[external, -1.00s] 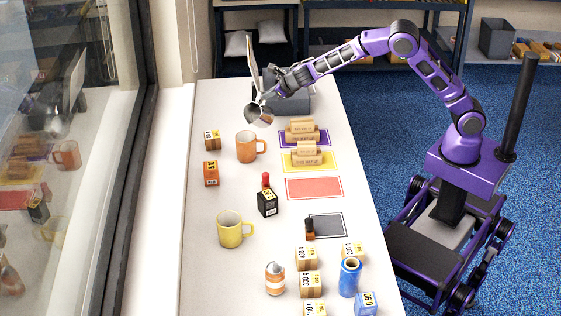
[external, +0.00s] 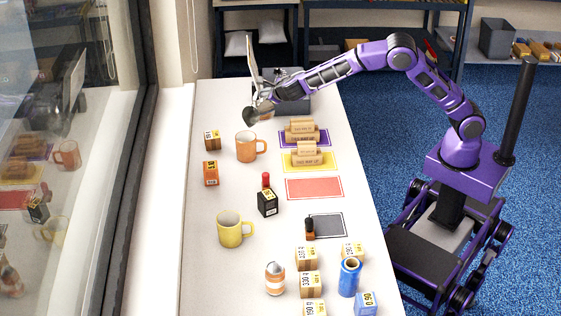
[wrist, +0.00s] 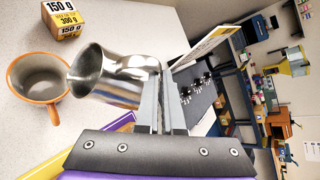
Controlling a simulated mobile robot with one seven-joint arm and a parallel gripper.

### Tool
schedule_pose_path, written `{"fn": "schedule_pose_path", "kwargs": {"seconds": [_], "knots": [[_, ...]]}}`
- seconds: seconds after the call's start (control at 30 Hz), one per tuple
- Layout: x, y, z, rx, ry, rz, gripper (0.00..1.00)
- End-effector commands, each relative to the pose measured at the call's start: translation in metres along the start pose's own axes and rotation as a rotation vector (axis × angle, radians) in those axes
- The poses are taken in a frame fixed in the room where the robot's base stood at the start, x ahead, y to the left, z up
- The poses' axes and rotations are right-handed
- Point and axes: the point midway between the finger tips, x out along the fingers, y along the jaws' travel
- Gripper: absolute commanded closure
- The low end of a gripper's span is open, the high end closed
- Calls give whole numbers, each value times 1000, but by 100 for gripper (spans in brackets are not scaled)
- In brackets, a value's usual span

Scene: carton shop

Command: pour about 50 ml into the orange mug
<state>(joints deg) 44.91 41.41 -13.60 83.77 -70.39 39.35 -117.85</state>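The orange mug (external: 246,147) stands upright on the white table, and it also shows in the wrist view (wrist: 40,82). Its inside looks grey, and I cannot tell whether it holds liquid. My gripper (external: 264,101) is shut on the handle of a shiny metal jug (external: 251,116). In the wrist view the jug (wrist: 118,78) sits at my fingertips (wrist: 163,85), its mouth facing the mug. The jug is raised and tilted, beyond the mug in the external view. I see no stream of liquid, and the jug's contents are hidden.
A small 150 g carton (wrist: 65,18) stands close to the orange mug. An orange box (external: 211,173), a black box (external: 267,202) and a yellow mug (external: 231,230) stand nearer the camera. Wooden blocks rest on the yellow mat (external: 325,167). A grey bin (external: 295,102) stands behind my gripper.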

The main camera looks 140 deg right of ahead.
Motion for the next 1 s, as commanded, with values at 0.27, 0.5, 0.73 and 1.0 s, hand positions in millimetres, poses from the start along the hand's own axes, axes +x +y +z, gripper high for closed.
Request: {"fn": "schedule_pose_path", "kwargs": {"seconds": [0.27,0.5,0.73,1.0], "knots": [[-6,2,7,-29,-4,-28,100],[-14,8,13,-66,-9,-63,100],[-17,13,16,-92,-11,-90,100],[-18,14,17,-96,-12,-93,100]]}}
